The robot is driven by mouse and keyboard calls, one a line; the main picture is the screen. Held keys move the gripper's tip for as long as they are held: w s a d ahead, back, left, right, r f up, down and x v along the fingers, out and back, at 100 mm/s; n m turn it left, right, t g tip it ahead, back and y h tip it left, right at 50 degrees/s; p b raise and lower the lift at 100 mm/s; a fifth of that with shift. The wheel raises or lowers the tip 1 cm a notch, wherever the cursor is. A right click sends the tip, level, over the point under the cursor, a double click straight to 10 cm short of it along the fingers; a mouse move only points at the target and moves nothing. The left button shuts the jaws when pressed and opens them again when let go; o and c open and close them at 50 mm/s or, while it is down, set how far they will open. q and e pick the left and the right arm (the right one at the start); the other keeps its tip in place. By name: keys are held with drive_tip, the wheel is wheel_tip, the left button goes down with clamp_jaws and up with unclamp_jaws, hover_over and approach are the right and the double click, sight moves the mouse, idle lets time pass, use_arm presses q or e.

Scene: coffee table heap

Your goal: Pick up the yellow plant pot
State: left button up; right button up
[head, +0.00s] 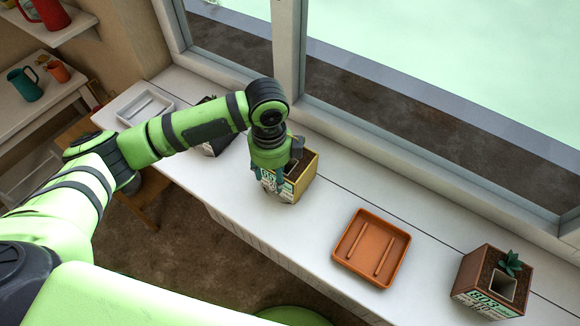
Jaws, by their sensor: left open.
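The yellow plant pot (306,180) is a square box with printed lettering on its front, standing on the white windowsill counter (330,222). My left gripper (283,185) points down at the pot, over its left part, and hides some of its opening and front wall. The gripper is open. I cannot tell whether a finger is inside the pot or touches its wall. My right gripper does not show.
An orange tray (372,248) lies right of the pot. A brown pot (493,279) with a small plant stands further right. A dark pot (214,142) is partly behind my arm, and a white tray (146,106) lies at the left. The window frame (400,150) runs behind.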

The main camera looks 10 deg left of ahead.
sight(289, 167)
use_arm(q)
drive_tip(key=f, duration=0.1)
drive_tip(key=f+p, duration=0.1)
drive_tip(key=f, duration=0.2)
drive_tip(key=shift+w+d+f+p, duration=0.25)
drive_tip(key=shift+p, duration=0.05)
drive_tip(key=shift+f, duration=0.4)
clamp_jaws()
drive_tip(key=shift+w+r, duration=0.15)
